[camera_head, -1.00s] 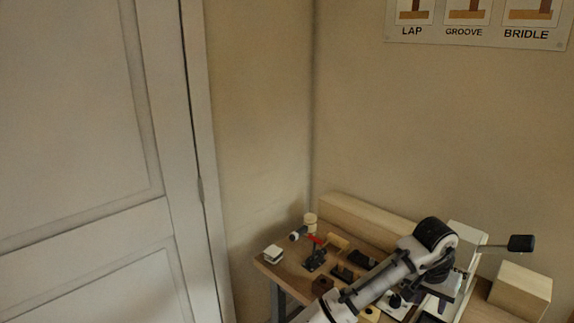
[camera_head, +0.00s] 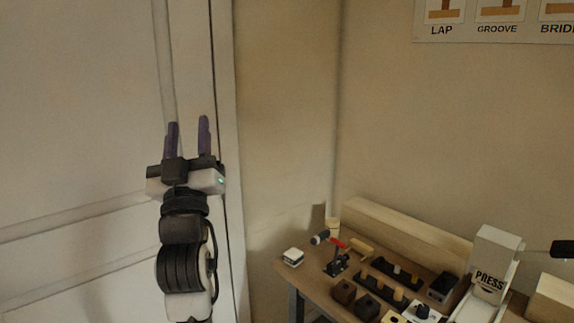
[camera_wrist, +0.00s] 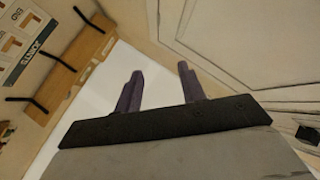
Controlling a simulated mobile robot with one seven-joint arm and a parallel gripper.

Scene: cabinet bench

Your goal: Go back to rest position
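My gripper (camera_head: 188,137) is raised in front of the white door, to the left of the bench, with its fingers pointing up. Its two purple fingers stand apart with nothing between them, so it is open and empty. The wrist view also shows the two open fingers (camera_wrist: 158,88), with a plain pale surface behind them. My gripper is clear of the bench and its objects.
The workbench (camera_head: 300,272) stands at the lower right. It holds a white press (camera_head: 490,262), a red-handled clamp (camera_head: 337,250), dark blocks (camera_head: 344,291) and a small white box (camera_head: 293,257). The white door (camera_head: 80,130) fills the left. A joint poster (camera_head: 490,22) hangs above.

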